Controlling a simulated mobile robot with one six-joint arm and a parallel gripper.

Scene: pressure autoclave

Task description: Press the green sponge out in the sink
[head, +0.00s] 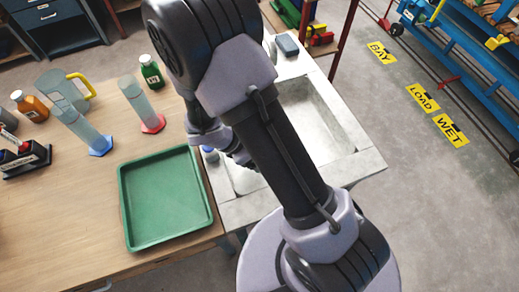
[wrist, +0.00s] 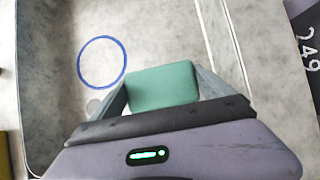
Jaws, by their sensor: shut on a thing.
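The green sponge (wrist: 162,86) is between the two fingers of my gripper (wrist: 160,90) in the wrist view. The gripper is shut on it, and both fingers touch its sides. It is over the pale grey sink (wrist: 50,60), with the basin floor and walls around it; I cannot tell its height above the floor. In the head view the sink (head: 318,112) is at the centre right. My arm crosses in front of it and hides the sponge and most of my gripper.
A green tray (head: 128,205) lies on the wooden table left of the sink. Cylinders (head: 150,112), a jug (head: 60,90) and bottles stand behind it. A grey block (head: 287,44) sits on the far sink ledge.

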